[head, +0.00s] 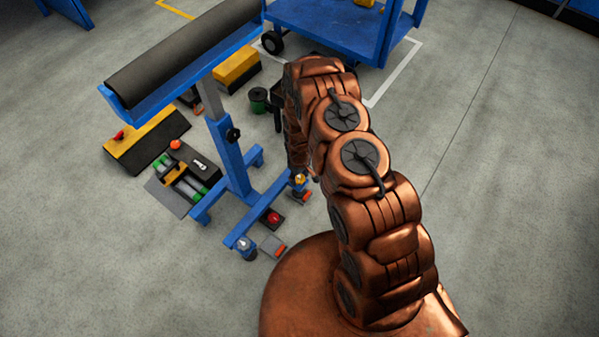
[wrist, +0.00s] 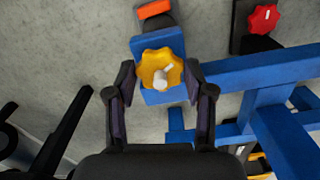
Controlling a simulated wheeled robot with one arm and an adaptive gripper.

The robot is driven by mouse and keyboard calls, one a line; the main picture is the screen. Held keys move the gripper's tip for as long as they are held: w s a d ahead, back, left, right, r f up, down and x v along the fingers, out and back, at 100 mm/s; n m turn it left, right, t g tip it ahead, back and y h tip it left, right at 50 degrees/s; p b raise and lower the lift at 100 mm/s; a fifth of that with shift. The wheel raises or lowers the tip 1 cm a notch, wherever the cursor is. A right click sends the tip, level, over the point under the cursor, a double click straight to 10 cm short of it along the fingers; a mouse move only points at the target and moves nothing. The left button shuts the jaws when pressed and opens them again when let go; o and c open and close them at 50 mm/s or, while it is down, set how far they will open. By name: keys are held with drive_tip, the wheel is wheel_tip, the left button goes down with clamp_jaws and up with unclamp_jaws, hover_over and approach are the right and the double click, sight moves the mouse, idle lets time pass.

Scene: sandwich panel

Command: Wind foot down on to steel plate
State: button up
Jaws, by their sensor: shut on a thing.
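A yellow star-shaped knob (wrist: 158,72) with a pale centre stem sits on the end of a blue foot beam (wrist: 150,43) in the wrist view. My gripper (wrist: 160,78) has one dark finger on each side of the knob and is shut on it. In the head view the yellow knob (head: 299,179) shows just beside my arm, at the right foot of a blue roller stand (head: 232,160); my fingers are mostly hidden there. Whether the foot touches a steel plate beneath is hidden.
A red knob (wrist: 264,18) on a dark box is at upper right. Another foot (head: 245,246) stands at the stand's near end. A blue cart (head: 330,25) stands behind; floor at right is clear.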

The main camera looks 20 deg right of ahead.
drive_tip(key=m+p, duration=0.2)
drive_tip(key=m, duration=0.1)
drive_tip(key=shift+r, duration=0.2)
drive_tip(key=m+p, duration=0.3)
drive_tip(key=shift+w+m, duration=0.1)
drive_tip(key=shift+m, duration=0.2)
drive_tip(key=m+p, duration=0.2)
drive_tip(key=m, duration=0.4)
drive_tip(key=shift+f+p, duration=0.2)
drive_tip(key=shift+p, duration=0.1)
drive_tip(key=o, duration=1.2)
drive_tip(key=shift+c, duration=0.2)
drive_tip(key=shift+r, duration=0.1)
